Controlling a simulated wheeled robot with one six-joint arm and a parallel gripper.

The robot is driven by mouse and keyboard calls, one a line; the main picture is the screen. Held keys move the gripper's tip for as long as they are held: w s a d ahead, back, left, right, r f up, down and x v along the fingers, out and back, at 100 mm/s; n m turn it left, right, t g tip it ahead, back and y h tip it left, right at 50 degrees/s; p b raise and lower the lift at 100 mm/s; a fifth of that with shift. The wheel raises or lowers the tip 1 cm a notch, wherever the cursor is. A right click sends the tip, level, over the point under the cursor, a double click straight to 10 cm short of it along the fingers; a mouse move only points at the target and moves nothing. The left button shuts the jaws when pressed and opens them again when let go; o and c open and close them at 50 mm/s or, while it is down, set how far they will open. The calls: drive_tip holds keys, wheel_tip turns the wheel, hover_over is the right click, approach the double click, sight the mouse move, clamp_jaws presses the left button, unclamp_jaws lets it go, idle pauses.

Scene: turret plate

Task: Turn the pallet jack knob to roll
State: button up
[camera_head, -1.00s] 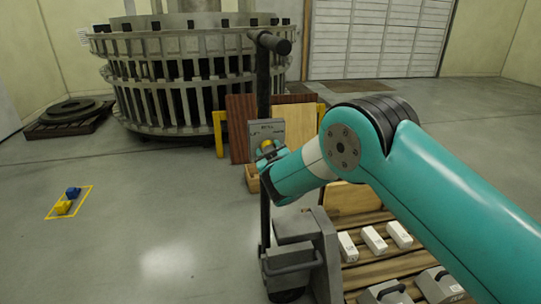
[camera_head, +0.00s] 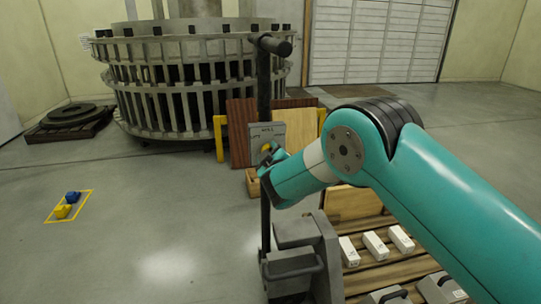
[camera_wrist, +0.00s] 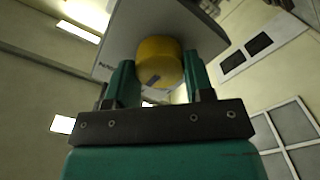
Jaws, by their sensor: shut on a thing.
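The pallet jack (camera_head: 264,90) stands upright in the middle of the head view, with a grey label plate (camera_head: 280,130) on its mast. The plate is marked lift on the left and roll at the top. The yellow knob (camera_head: 266,148) sits on the plate, partly hidden by my gripper (camera_head: 269,156). In the wrist view the round yellow knob (camera_wrist: 160,58) is between my two teal fingers, one on each side, and my gripper is shut on it. A dark mark shows on the knob's near lower side. Park lettering is partly visible on the plate's left edge there.
A pallet (camera_head: 375,263) with white boxes and grey cases lies at the lower right, under my arm. Wooden boards (camera_head: 240,135) lean behind the jack. A large ringed metal structure (camera_head: 170,75) stands at the back. The floor on the left is mostly clear.

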drive_tip(key=o, duration=0.9)
drive_tip(key=shift+o, duration=0.2)
drive_tip(key=shift+s, duration=0.1)
drive_tip(key=b+v, duration=0.5)
drive_tip(key=v, duration=1.2)
drive_tip(key=shift+d+b, duration=0.15)
drive_tip(key=shift+b, duration=0.2)
drive_tip(key=shift+r, duration=0.15)
